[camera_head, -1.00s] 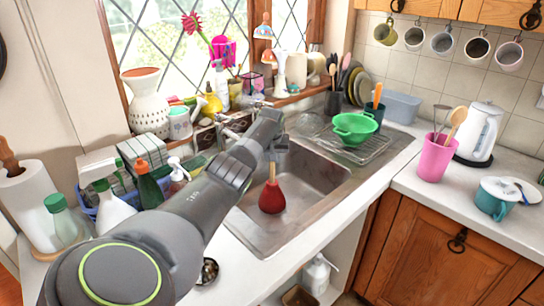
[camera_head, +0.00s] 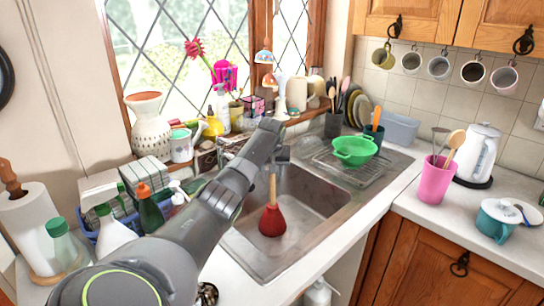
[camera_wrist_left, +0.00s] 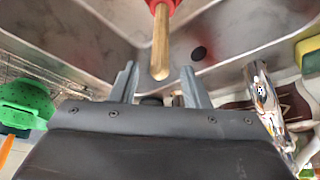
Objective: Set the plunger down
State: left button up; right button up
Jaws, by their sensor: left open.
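The plunger has a red rubber cup (camera_head: 272,222) and a wooden handle (camera_head: 272,190). It stands upright, cup down, on the floor of the metal sink (camera_head: 310,192). My left gripper (camera_head: 282,154) is above the top of the handle, with a small gap between them in the head view. In the left wrist view the gripper (camera_wrist_left: 160,78) has its two fingers spread, and the handle (camera_wrist_left: 160,45) ends near the space between their tips, with nothing gripped. Only the cup's edge (camera_wrist_left: 162,3) shows there. My right gripper is not in view.
A green colander (camera_head: 355,150) sits on the rack at the sink's far right. A blue basket with bottles (camera_head: 150,212) stands left of my arm. A yellow and green sponge (camera_wrist_left: 308,55) and the tap (camera_wrist_left: 263,92) show in the wrist view.

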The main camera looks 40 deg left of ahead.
pick_arm(q)
jog(key=v, duration=0.7)
jog(key=shift+d+r+b, duration=0.15)
jog(key=shift+r+b, duration=0.2)
jog(key=shift+b, duration=0.1)
jog(key=shift+s, duration=0.15)
